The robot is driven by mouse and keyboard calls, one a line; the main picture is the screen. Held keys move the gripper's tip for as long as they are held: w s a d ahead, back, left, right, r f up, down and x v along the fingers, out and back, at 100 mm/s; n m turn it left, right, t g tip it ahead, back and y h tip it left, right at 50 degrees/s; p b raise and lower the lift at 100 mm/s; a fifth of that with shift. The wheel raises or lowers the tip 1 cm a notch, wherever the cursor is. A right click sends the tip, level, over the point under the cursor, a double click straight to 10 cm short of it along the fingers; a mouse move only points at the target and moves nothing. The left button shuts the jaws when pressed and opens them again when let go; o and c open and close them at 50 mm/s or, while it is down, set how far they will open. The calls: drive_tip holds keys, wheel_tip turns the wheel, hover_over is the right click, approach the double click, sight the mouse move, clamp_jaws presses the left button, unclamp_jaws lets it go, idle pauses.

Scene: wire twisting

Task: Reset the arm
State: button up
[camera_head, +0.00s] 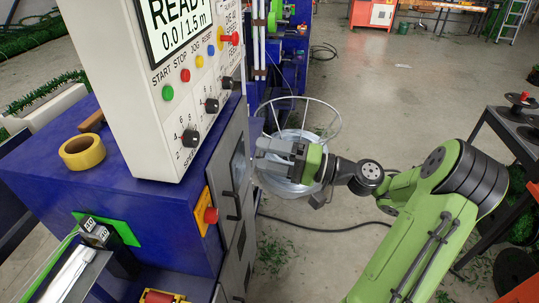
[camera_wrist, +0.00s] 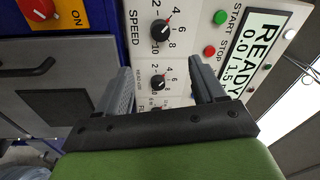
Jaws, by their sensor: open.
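My green arm reaches in from the right in the head view, and my gripper (camera_head: 262,154) is beside the front of the blue machine. In the wrist view my gripper (camera_wrist: 160,75) is open, with its two grey fingers apart and nothing between them. The fingers face the white control panel (camera_wrist: 175,45), which also shows in the head view (camera_head: 150,110). The panel carries a screen (camera_head: 175,25) reading READY and 0.0 / 1.5 m, coloured buttons and black dials. I cannot tell exactly how far the fingertips are from the panel.
The blue machine (camera_head: 160,205) has a yellow tape roll (camera_head: 82,152) on top and a red knob (camera_head: 211,216) on its front. A wire basket (camera_head: 322,117) stands behind my gripper. A dark shelf (camera_head: 500,130) stands at the right. A cable (camera_head: 320,229) lies on the floor.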

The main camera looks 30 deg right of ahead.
drive_tip(key=shift+a, duration=0.1)
idle(0.4)
drive_tip(key=s+a+f+n+g+h, duration=0.25)
drive_tip(key=a+f+g+h, duration=0.2)
drive_tip(key=a, duration=0.25)
drive_tip(key=s+a+f+n+g+h, duration=0.25)
drive_tip(key=a+f+g, duration=0.2)
drive_tip(key=a, duration=0.25)
drive_tip(key=s+d+r+h, duration=0.2)
drive_tip(key=s+h, duration=0.1)
drive_tip(key=s, duration=0.4)
drive_tip(key=s+d+r+n+t+h, duration=0.1)
drive_tip(key=s+d+r+h, duration=0.1)
drive_tip(key=s, duration=0.4)
drive_tip(key=shift+s+r+h, duration=0.4)
drive_tip(key=shift+r+h, duration=0.4)
